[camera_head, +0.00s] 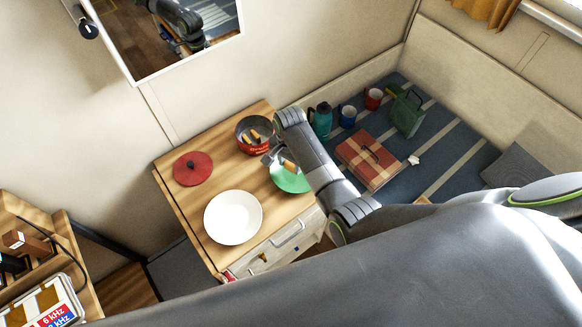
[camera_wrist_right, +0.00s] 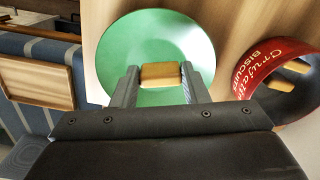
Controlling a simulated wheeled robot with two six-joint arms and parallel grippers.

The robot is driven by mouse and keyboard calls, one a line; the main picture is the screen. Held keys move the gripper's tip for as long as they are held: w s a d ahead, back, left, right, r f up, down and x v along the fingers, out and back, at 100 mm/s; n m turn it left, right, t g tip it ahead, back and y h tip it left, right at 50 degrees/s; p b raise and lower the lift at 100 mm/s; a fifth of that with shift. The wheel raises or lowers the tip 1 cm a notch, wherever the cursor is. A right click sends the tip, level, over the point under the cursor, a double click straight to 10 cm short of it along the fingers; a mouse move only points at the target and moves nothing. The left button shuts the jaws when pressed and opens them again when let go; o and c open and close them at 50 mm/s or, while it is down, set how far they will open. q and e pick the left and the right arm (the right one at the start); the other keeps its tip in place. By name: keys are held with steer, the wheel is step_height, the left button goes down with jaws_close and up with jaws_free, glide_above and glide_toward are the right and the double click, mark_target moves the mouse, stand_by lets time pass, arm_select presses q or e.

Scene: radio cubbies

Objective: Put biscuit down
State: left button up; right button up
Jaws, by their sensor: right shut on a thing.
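My right gripper (camera_wrist_right: 160,84) is shut on a tan biscuit (camera_wrist_right: 160,75). In the right wrist view the biscuit sits between the two fingertips, in front of a green plate (camera_wrist_right: 150,33). I cannot tell whether the biscuit touches the plate. In the head view my right gripper (camera_head: 277,158) is over the left part of the green plate (camera_head: 291,184), and my arm hides some of the plate. A red biscuit tin (camera_head: 254,148), open with biscuits inside, stands beside the plate; it also shows in the right wrist view (camera_wrist_right: 258,75). My left gripper is not in view.
A white plate (camera_head: 233,218) and a round red lid (camera_head: 192,169) lie on the wooden cabinet top (camera_head: 175,199). On the striped bench to the right are a teal bottle (camera_head: 322,120), two mugs, a red checked box (camera_head: 369,161) and a green case (camera_head: 406,113).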

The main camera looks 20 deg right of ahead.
mark_target(290, 165)
step_height(290, 165, down, 3)
steer(key=shift+f, duration=0.1)
stand_by(0.3)
steer(key=shift+f, duration=0.2)
steer(key=o, duration=0.9)
steer(key=shift+r, duration=0.15)
steer(key=shift+r, duration=0.25)
step_height(290, 165, up, 12)
steer(key=shift+f, duration=0.2)
